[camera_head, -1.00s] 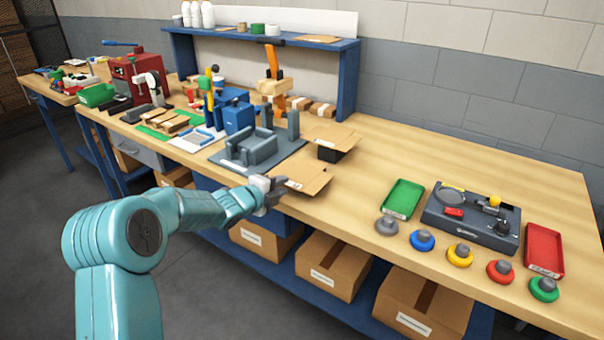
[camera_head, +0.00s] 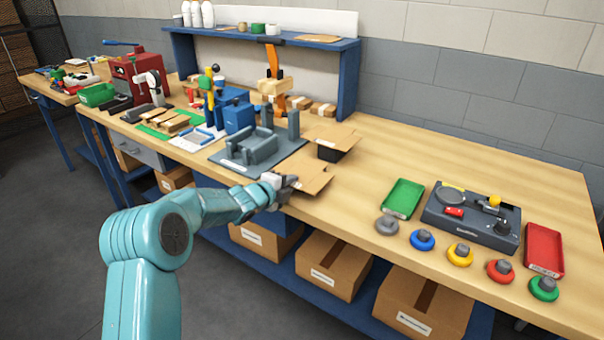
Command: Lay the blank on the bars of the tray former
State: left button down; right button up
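A flat brown cardboard blank (camera_head: 313,179) lies at the front edge of the bench, just in front of the tray former. The tray former (camera_head: 258,150) is a grey fixture with raised blocks on a dark base plate. My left gripper (camera_head: 288,186) is at the blank's near left edge and overlaps it in the picture. Its fingers are small and dark, and I cannot tell whether they are closed on the cardboard. More brown cardboard (camera_head: 338,136) lies on a black holder (camera_head: 328,154) right of the former. My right gripper is not in view.
A grey control box (camera_head: 470,215), a green tray (camera_head: 404,198), a red tray (camera_head: 544,249) and several coloured knobs stand on the right. Blue and yellow tools (camera_head: 238,115) crowd the left of the former. The bench top (camera_head: 440,155) is clear at middle right.

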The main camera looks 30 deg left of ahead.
pick_arm(q)
jog(key=c, duration=1.9)
grip_release()
jog(key=shift+f, duration=0.2)
jog(key=shift+r+p, duration=1.95)
jog(key=shift+r, duration=0.65)
grip_shut()
